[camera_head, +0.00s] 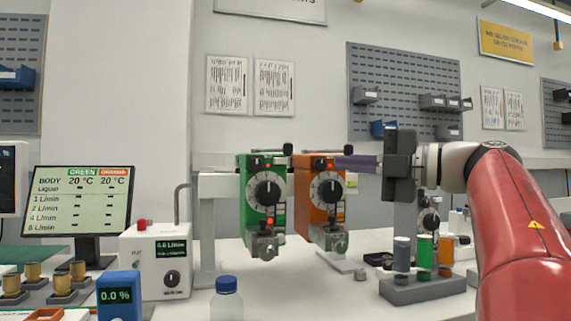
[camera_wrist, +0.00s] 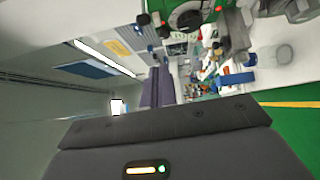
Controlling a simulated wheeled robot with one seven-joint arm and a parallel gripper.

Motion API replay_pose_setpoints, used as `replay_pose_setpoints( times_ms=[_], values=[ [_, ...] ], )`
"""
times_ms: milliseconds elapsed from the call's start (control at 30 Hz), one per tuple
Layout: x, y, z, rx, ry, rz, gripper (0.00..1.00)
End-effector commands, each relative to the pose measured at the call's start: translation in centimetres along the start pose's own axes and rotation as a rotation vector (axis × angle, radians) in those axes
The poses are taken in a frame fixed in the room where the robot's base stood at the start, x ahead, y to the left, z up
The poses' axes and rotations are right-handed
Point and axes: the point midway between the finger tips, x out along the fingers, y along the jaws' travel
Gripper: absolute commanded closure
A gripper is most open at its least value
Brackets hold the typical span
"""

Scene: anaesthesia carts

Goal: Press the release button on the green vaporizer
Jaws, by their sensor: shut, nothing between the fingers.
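The green vaporizer (camera_head: 247,200) hangs at mid-picture in the head view, with a black and white dial (camera_head: 267,192) and small red spots at its top and below the dial. I cannot tell for sure which spot is the release button. The orange vaporizer (camera_head: 303,205) hangs just to its right. My gripper (camera_head: 340,162) is shut and empty, its fingers pointing left at the upper right of the orange vaporizer; a gap to the green one remains. In the wrist view the shut fingers (camera_wrist: 155,87) show at the middle, and part of the green vaporizer (camera_wrist: 210,8) shows at the top edge.
A white box with a green display (camera_head: 157,265) and a monitor (camera_head: 82,200) stand at the left. A clear bottle with a blue cap (camera_head: 227,300) stands in front. A grey rack with coloured cylinders (camera_head: 425,290) is at the right. Bare worktop lies below the green vaporizer.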

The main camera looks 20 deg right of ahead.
Motion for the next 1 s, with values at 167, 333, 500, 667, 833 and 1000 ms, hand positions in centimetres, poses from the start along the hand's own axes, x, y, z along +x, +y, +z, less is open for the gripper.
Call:
replay_pose_setpoints(
  times_ms=[167,333,500,667,833,1000],
  values=[
    [-0.3,-0.3,0.0,-0.003,0.01,-0.023,1.0],
    [-0.2,-0.3,-0.1,-0.003,0.01,-0.021,1.0],
    [0.5,-0.3,-0.1,-0.002,0.013,-0.02,1.0],
    [2.8,-0.3,-0.2,-0.002,0.015,-0.02,1.0],
    [6.5,-0.3,-0.2,-0.002,0.015,-0.019,1.0],
    [10.0,-0.4,-0.2,-0.001,0.014,-0.019,1.0]
  ],
)
